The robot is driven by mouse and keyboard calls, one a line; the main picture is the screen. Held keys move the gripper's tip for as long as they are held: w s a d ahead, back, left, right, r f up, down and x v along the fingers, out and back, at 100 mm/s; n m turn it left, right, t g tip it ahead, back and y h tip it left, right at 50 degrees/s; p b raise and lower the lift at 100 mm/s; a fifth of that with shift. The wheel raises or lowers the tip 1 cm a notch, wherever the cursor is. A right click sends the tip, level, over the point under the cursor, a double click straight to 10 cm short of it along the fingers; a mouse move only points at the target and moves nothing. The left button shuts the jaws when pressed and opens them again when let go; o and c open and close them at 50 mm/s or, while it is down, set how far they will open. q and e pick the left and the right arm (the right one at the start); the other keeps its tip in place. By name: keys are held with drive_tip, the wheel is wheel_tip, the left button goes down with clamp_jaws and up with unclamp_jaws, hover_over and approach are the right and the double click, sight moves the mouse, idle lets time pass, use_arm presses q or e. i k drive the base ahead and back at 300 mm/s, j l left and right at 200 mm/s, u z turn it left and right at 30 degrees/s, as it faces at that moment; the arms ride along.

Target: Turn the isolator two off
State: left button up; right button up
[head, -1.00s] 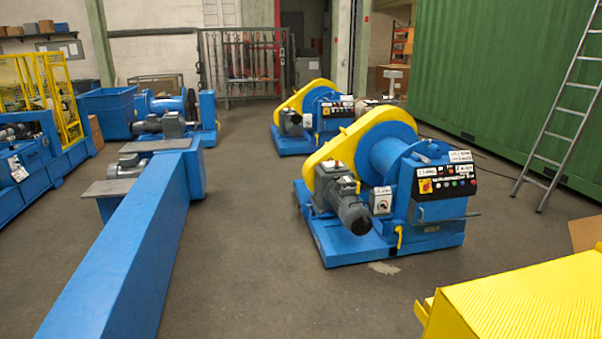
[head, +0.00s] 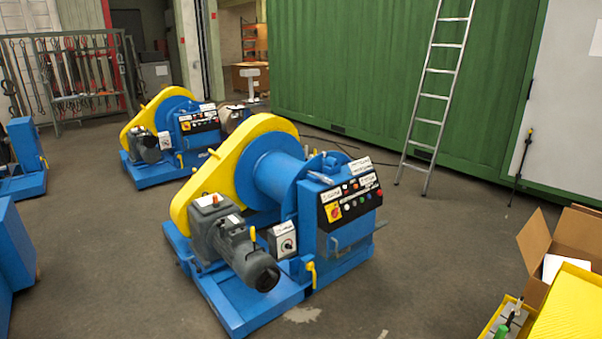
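The nearer chain drive (head: 275,180) is a blue machine with a yellow guard, a grey motor and a black control panel (head: 350,198). A grey box with a rotary switch (head: 287,243) sits on its front beside the motor. A red and yellow switch (head: 333,210) is on the panel's left end. A second, similar chain drive (head: 172,130) stands behind to the left, with its own red and yellow switch (head: 185,126). The labels are too small to read, so I cannot tell which switch is isolator two. Neither of my grippers is in view.
A ladder (head: 435,95) leans on the green container (head: 330,70). An open cardboard box (head: 535,240) and a yellow surface (head: 570,310) are at the lower right. Blue equipment (head: 12,250) is at the left edge. Floor in front of the nearer machine is clear.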

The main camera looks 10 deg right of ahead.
sight(335, 212)
drive_tip(key=i+l+z, duration=0.2)
drive_tip(key=i, duration=0.3)
drive_tip(key=i+l+z, duration=0.2)
drive_tip(key=i, duration=0.3)
drive_tip(key=i+j+u, duration=0.1)
drive_tip(key=i, duration=0.95)
drive_tip(key=i+j+u, duration=0.15)
drive_tip(key=i, duration=0.9)
drive_tip(key=j, duration=0.1)
